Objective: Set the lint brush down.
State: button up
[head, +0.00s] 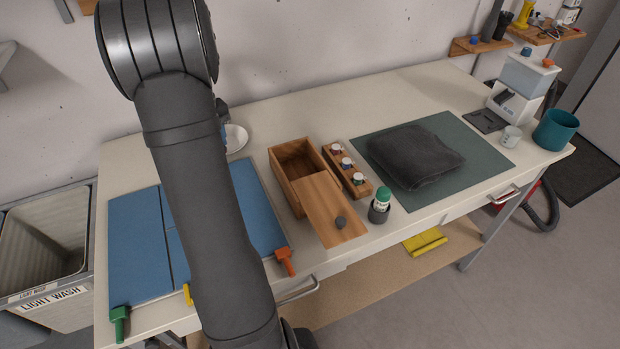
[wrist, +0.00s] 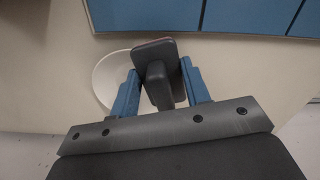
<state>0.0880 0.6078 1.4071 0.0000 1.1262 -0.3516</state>
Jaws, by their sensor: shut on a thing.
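The dark grey lint brush (wrist: 155,52) is in my gripper (wrist: 161,82) in the wrist view. The blue fingers are shut on it from both sides, and its flat head points away from me. A white round dish (wrist: 107,78) shows behind and left of the brush. I cannot tell how high the brush is above the table. In the head view the white dish (head: 236,138) sits at the back of the table, partly hidden by my arm. My arm hides most of the gripper and brush there.
Blue panels (head: 138,250) cover the table's left part. An open wooden box (head: 297,168), a bottle rack (head: 347,170) and a green mat (head: 485,150) with a folded dark cloth (head: 415,155) lie right. A teal pot (head: 555,130) stands at the right end. The back middle is clear.

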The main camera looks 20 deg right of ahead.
jog(key=s+d+r+m, duration=0.1)
jog(key=s+d, duration=0.1)
jog(key=d, duration=0.5)
jog(key=s+d+r, duration=0.1)
jog(key=d+r, duration=0.1)
jog(key=d, duration=0.4)
jog(key=m, duration=0.1)
send_near(300, 177)
jog(key=d+r, duration=0.3)
jog(key=d, duration=0.1)
jog(key=shift+m, duration=0.5)
jog(key=s, duration=0.3)
jog(key=s+d+r, duration=0.1)
jog(key=s, duration=0.5)
jog(key=shift+s+d+r, duration=0.25)
jog(key=shift+s+d, duration=0.1)
jog(key=w+a+f, duration=0.2)
jog(key=w, duration=0.1)
jog(key=w+a+f, duration=0.1)
jog(key=w+f, duration=0.1)
jog(key=w, duration=0.1)
jog(key=w+a+f, duration=0.2)
jog(key=w, duration=0.1)
jog(key=shift+w+a+f, duration=0.35)
jog(key=shift+f, duration=0.05)
jog(key=shift+c, duration=0.4)
jog(key=shift+f, duration=2.05)
